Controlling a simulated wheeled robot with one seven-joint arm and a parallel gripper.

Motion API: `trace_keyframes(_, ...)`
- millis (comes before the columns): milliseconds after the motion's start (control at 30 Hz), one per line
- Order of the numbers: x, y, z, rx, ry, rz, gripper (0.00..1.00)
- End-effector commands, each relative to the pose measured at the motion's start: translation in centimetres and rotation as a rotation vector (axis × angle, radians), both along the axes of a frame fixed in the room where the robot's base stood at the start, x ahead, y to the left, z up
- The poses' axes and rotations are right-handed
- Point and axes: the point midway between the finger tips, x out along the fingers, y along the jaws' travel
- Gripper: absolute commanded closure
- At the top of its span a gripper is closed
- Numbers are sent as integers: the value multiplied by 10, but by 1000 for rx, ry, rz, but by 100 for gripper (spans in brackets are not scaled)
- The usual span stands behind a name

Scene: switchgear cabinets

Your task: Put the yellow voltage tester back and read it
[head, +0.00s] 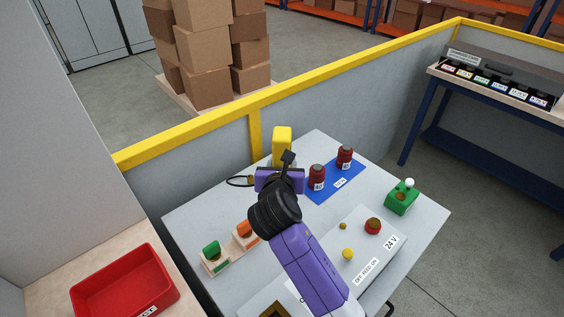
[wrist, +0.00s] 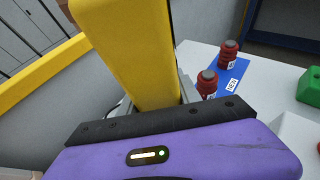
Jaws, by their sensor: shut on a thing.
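The yellow voltage tester (head: 282,140) stands upright near the back edge of the grey table, beyond my gripper in the head view. In the wrist view the yellow tester (wrist: 135,50) rises large and close, directly behind the black edge of my gripper. My purple and black gripper (head: 286,172) is shut on the tester. The fingertips and the tester's lower end are hidden by my gripper, so I cannot tell whether it touches the table or a holder. A black lead loop (head: 239,181) lies to the left. No reading on the tester is visible.
Two dark red cylinders (head: 317,177) stand on a blue mat (head: 328,195) to the right. A green block with a white knob (head: 402,197) is at the table's right. A 24 V panel (head: 375,262) lies in front. A yellow-topped partition (head: 200,145) runs behind.

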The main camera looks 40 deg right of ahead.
Motion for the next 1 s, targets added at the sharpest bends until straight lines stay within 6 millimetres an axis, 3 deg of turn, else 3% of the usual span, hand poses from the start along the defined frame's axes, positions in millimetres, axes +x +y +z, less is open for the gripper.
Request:
trace_keyframes(67, -1, 1, 3, -1, 1, 0, 100)
trace_keyframes(600, -1, 1, -41, 0, -1, 0, 100)
trace_keyframes(1000, -1, 1, -44, 0, -2, 1, 100)
